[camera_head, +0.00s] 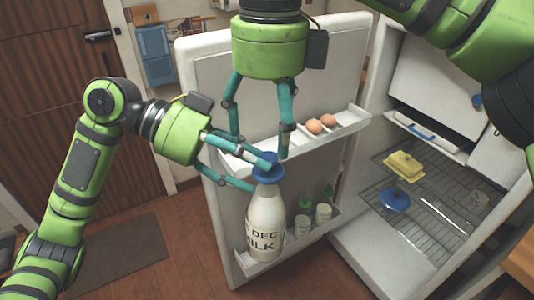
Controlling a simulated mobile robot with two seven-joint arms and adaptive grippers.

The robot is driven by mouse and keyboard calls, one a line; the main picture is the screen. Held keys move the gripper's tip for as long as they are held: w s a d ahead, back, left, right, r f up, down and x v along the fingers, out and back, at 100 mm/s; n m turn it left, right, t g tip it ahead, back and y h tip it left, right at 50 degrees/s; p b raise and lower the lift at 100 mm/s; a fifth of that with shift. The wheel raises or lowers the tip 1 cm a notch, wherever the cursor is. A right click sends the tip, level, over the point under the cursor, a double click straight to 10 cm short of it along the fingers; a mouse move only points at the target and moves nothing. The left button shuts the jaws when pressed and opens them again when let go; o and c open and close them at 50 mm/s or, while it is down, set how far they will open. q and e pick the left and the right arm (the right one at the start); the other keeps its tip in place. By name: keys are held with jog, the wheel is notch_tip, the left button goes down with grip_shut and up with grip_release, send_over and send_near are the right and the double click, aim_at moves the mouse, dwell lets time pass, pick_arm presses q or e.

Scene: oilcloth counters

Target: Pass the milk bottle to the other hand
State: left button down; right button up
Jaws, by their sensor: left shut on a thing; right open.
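The milk bottle (265,222) is white with dark lettering and a blue cap (267,165). It is upright in front of the open fridge door, its base close to the lower door shelf in the picture; I cannot tell whether it touches the shelf. My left gripper (262,175) comes in from the left and is shut on the bottle near its neck. My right gripper (260,150) points down from above. It is open, with its fingers apart just above the cap, one fingertip close to the cap's right side.
The open fridge door (202,62) has an upper shelf with eggs (314,126) and a lower shelf with small jars (323,213). Inside the fridge, a yellow butter dish (404,165) and a blue lidded dish (396,200) sit on wire racks. A mat lies on the floor at left.

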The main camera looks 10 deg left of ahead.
aim_at(267, 155)
pick_arm(q)
jog(key=shift+r, duration=0.1)
pick_arm(e)
notch_tip(267, 155, down, 8)
jog(key=shift+s+a+f, duration=0.1)
grip_shut()
pick_arm(q)
jog(key=shift+c, duration=2.2)
grip_release()
